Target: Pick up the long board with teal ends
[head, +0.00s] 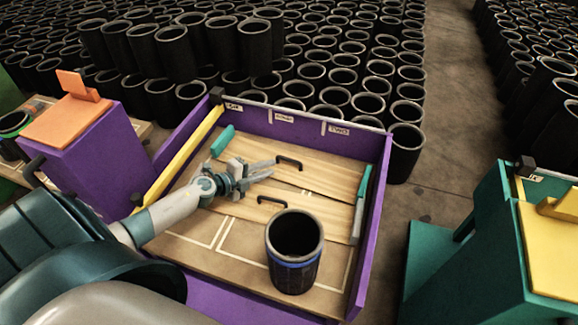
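The long wooden board with teal ends (325,177) lies in the purple-walled tray (357,268). One teal end (222,140) is at its upper left, the other (363,186) at its right by the tray wall. A black handle (289,161) stands on the board. My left gripper (273,168) is over the board's left part, left of this handle. Its fingers look apart with nothing between them, and it hides some of the board. I cannot tell whether it touches the wood. My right gripper is not in view.
A second wooden panel with a black handle (272,200) lies nearer. A black sleeve with a blue band (294,252) stands upright at the tray's front. A purple block with an orange top (84,135) is at left, a teal stand (490,240) at right. Many sleeves fill the back.

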